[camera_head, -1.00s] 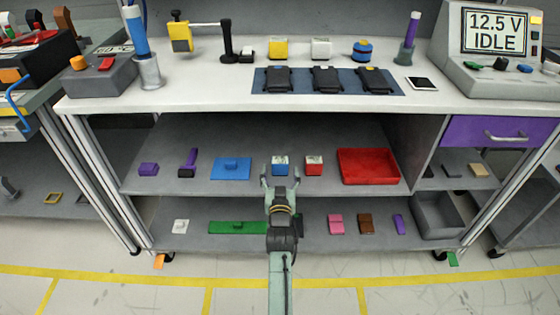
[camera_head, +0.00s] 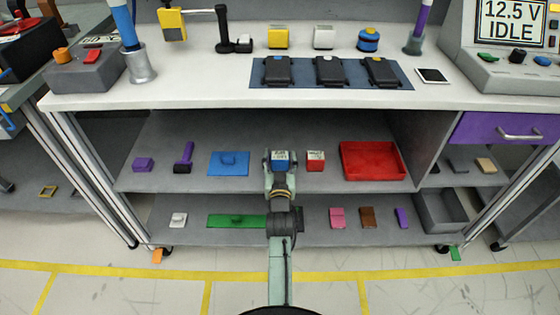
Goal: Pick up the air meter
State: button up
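A small blue box with a white labelled top (camera_head: 281,158) stands on the middle shelf. Its print is too small to read, so I cannot confirm that it is the air meter. A similar red box with a white top (camera_head: 315,160) stands just to its right. My gripper (camera_head: 280,160) is at the blue box, with one finger on each side of it. The fingers look spread. I cannot see whether they touch the box. The gripper hides the box's lower front.
The worktop (camera_head: 200,84) overhangs the shelf above my gripper. The lower shelf holds a green plate (camera_head: 225,221) and several small blocks.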

jog(key=c, duration=1)
jog(key=shift+o, duration=0.2)
jog(key=shift+r, duration=0.1)
